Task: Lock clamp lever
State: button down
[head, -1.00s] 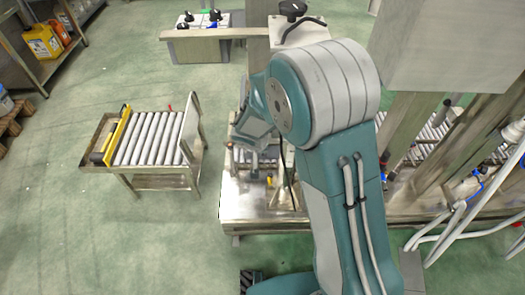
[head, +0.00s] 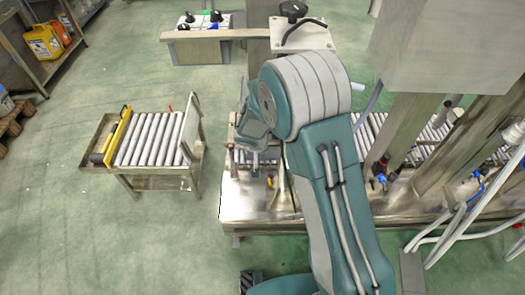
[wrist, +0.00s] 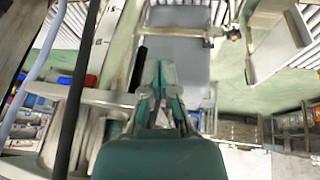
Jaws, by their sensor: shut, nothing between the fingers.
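My gripper (wrist: 163,75) is in the middle of the wrist view, its green fingers close together and empty. In the head view my gripper (head: 254,164) is partly hidden by my own arm, above the left end of the metal machine table (head: 240,205). In the wrist view a metal clamp-like bar (wrist: 185,32) with a dark, red-marked knob (wrist: 233,34) lies beyond the fingertips. A black rod-like handle (wrist: 139,68) shows just left of the fingers; I cannot tell whether it is the clamp lever or whether the fingers touch it.
A roller cart (head: 150,140) stands apart on the left, with open green floor around it. Upright metal posts (head: 398,135), a large grey cabinet (head: 425,45) and white hoses (head: 450,225) crowd the right. A control panel (head: 205,22) stands at the back.

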jog(key=shift+w+f, duration=0.1)
jog(key=shift+w, duration=0.15)
dwell(0.6)
jog(key=shift+s, duration=0.1)
